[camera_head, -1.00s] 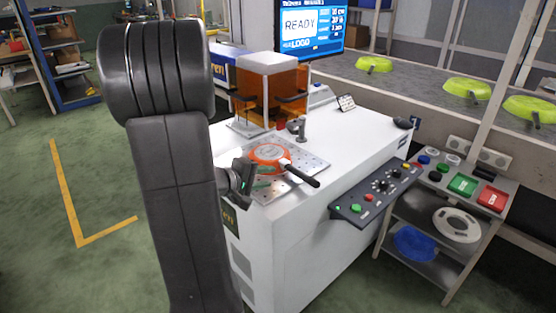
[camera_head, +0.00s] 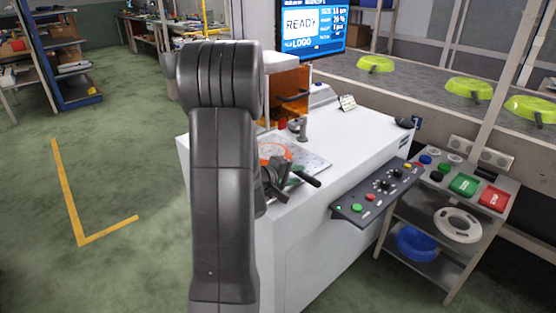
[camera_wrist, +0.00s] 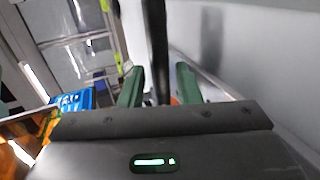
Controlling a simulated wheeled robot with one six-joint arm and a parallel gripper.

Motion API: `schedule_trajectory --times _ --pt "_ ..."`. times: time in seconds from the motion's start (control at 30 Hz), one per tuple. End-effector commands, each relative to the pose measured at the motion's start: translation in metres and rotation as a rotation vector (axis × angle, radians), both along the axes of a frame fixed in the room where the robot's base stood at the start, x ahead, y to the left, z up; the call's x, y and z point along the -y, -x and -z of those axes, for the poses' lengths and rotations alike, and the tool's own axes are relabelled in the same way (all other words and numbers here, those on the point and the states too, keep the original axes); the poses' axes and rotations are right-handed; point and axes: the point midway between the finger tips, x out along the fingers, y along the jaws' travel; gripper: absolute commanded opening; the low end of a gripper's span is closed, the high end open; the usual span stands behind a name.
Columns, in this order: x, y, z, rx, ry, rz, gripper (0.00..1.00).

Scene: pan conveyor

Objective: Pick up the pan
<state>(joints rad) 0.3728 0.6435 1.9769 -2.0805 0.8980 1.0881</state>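The orange pan (camera_head: 275,152) lies on a metal plate on the white machine top, partly hidden behind my arm and gripper. Its black handle (camera_head: 307,179) points to the lower right. My gripper (camera_head: 290,181) is at the handle, in front of the pan. In the wrist view, the green fingers of my gripper (camera_wrist: 158,85) are open, and the black handle (camera_wrist: 157,45) runs between them with a gap showing on both sides. A sliver of orange shows by the right finger.
A metal post (camera_head: 300,128) and an orange-windowed unit (camera_head: 290,88) stand behind the pan. A control panel (camera_head: 375,193) juts from the machine's right side. A shelf cart (camera_head: 440,235) stands at right. Several green pans (camera_head: 468,88) lie on the conveyor (camera_head: 420,84) behind.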

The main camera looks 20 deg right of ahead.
Motion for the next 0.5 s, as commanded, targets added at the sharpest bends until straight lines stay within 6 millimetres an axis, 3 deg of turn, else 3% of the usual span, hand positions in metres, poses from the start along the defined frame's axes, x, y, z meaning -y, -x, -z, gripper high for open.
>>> schedule_trajectory --times 0.27,0.4,0.5 --pt "0.0031 -0.0009 0.0014 0.0 0.0 0.0 0.3" --pt "0.0029 -0.0009 0.0013 0.0 0.0 0.0 0.03" --pt "0.0028 -0.0009 0.0014 0.0 -0.001 0.0 0.0"
